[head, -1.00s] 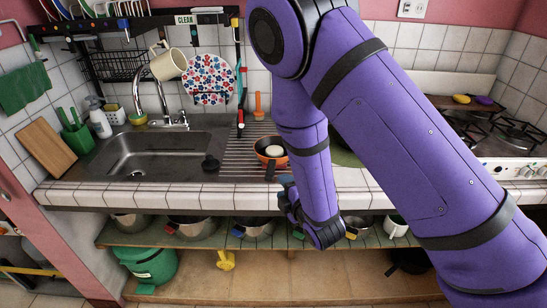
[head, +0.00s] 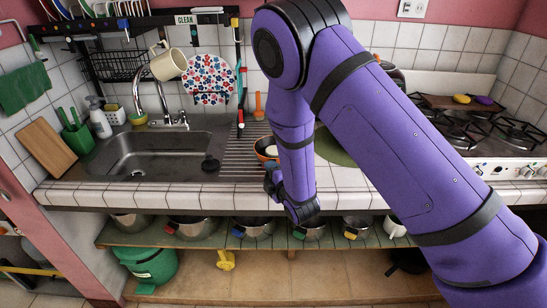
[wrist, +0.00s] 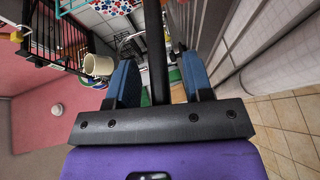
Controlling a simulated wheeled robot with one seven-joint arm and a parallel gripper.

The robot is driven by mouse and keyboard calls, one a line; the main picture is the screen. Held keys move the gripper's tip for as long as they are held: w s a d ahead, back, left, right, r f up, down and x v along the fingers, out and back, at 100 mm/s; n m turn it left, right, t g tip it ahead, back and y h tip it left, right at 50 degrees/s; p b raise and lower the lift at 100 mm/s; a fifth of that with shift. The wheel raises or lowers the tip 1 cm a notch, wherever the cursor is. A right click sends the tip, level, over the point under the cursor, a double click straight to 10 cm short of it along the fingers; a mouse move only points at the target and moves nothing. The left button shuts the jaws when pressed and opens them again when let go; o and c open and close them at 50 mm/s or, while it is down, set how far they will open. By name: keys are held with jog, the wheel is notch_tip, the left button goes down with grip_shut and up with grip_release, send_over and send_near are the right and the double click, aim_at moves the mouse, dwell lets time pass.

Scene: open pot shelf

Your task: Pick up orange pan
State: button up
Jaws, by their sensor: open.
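The orange pan (head: 261,152) stands at the right end of the ribbed drainboard. Something pale lies in it, and my purple arm hides its right part. My gripper (head: 270,182) is in front of the pan, near the counter's front edge, and covers its handle area. In the wrist view my gripper (wrist: 160,80) has its two blue fingers apart. A dark bar (wrist: 155,50) runs between them; I cannot tell whether it is the pan's handle. I cannot tell whether the fingers touch anything.
The sink (head: 160,155) with its faucet lies to the left. Several pots, one a steel pot (head: 193,228), stand on the shelf below the counter. The stove (head: 480,132) is at right.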

grip_shut()
jog(key=shift+r, duration=0.1)
